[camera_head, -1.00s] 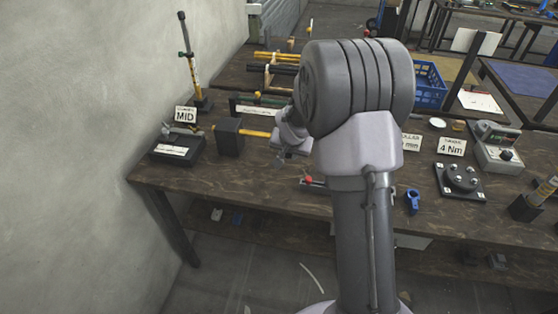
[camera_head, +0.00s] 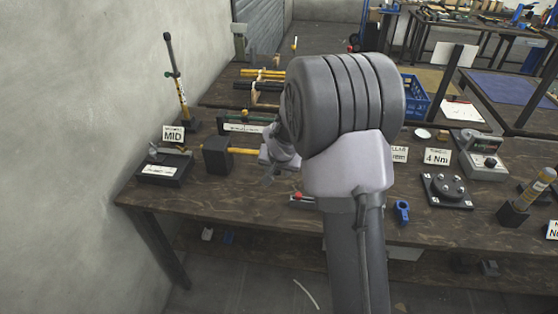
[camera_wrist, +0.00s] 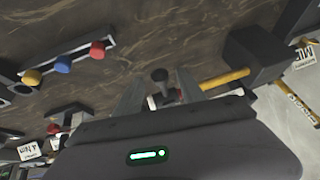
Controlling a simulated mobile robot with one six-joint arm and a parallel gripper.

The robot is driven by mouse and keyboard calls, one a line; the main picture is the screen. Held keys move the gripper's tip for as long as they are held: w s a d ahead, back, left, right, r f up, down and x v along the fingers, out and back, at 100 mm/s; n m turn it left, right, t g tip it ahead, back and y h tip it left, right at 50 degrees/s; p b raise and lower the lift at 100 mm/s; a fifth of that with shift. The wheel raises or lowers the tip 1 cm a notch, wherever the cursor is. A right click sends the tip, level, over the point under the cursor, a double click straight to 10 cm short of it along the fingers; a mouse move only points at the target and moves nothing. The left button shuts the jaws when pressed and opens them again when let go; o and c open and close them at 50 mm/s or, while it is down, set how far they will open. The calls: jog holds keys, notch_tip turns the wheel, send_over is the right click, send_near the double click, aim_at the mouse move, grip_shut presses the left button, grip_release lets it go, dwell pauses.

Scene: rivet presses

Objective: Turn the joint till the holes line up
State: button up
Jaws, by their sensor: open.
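A black block (camera_head: 217,155) on the bench holds a yellow rod (camera_head: 243,151) that points right towards my gripper (camera_head: 270,166). The wrist view also shows the block (camera_wrist: 262,55) and the yellow rod (camera_wrist: 225,79). There my gripper (camera_wrist: 158,86) is open, its two grey fingers on either side of a dark round-headed piece (camera_wrist: 160,76). This piece and a small red and metal part sit near the rod's end; I cannot tell if the fingers touch them. The joint's holes cannot be made out; my arm hides part of this area in the head view.
A black fixture (camera_head: 166,168) and a MID sign (camera_head: 173,134) stand left of the block. A red-knobbed part (camera_head: 299,198), a blue clamp (camera_head: 402,211), a round black fixture (camera_head: 446,190) and a grey meter (camera_head: 480,155) are to the right. The front left bench top is clear.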

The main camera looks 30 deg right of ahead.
jog(key=p+v, duration=0.4)
jog(key=v, duration=1.1)
jog(key=shift+s+a+r, duration=0.2)
jog(key=shift+s+r, duration=0.05)
jog(key=shift+r, duration=0.05)
